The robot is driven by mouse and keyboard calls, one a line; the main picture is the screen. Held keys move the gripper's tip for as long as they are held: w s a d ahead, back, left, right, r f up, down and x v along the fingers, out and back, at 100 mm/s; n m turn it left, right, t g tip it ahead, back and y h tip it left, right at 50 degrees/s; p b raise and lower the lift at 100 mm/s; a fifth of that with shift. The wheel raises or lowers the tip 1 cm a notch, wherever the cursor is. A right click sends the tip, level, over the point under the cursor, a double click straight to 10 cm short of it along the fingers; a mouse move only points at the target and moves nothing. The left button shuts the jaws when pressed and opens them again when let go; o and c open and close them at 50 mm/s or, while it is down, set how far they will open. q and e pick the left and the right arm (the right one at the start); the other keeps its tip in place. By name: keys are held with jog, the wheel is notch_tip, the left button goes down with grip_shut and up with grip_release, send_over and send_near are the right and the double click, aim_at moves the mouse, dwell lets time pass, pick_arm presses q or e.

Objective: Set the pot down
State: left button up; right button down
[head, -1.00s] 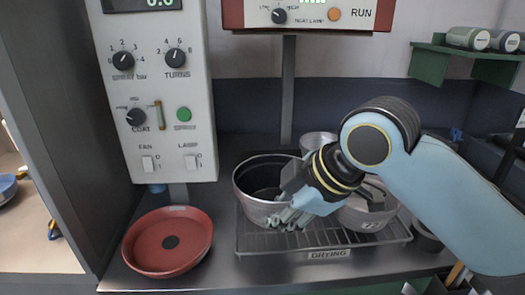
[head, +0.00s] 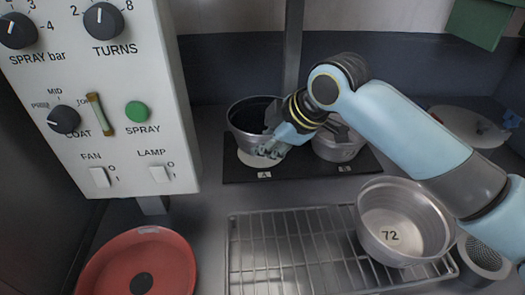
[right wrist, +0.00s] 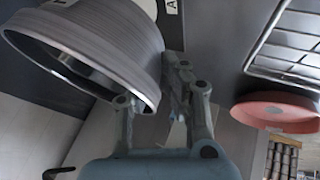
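The pot (head: 243,138) is a silvery metal pan with a dark inside. My right gripper (head: 270,146) is at its front right rim. In the right wrist view the pot (right wrist: 110,45) is large, and the gripper (right wrist: 155,108) has one finger over the rim and the other against the outer wall, so it is shut on the wall. The pot is over the left end of a black mat (head: 307,172), and a white disc (head: 258,160) on the mat shows below its front edge. I cannot tell whether the pot touches the mat. My left gripper is not in view.
A second metal pot (head: 338,148) stands on the mat's right end. A pot marked 72 (head: 390,236) stands on the wire rack (head: 290,255), whose left part is clear. A red dish (head: 140,262) is at front left. A control panel (head: 100,100) stands at left.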

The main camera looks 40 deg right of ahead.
jog(key=w, duration=0.1)
jog(key=w+d+f, duration=0.1)
jog(key=w+f, duration=0.1)
jog(key=shift+d, duration=0.3)
jog(key=shift+w+d+f, duration=0.1)
jog(key=shift+w+f, duration=0.05)
jog(key=shift+w, duration=0.2)
jog(key=shift+f, duration=0.25)
notch_tip(320, 180, down, 3)
jog(key=shift+r+p, duration=0.2)
jog(key=shift+p, duration=0.1)
jog(key=shift+f, duration=0.4)
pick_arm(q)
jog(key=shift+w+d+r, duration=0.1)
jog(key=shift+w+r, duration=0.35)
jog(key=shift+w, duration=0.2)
pick_arm(e)
jog(key=shift+f, duration=0.1)
jog(key=c, duration=1.5)
grip_release()
jog(key=shift+f, duration=0.15)
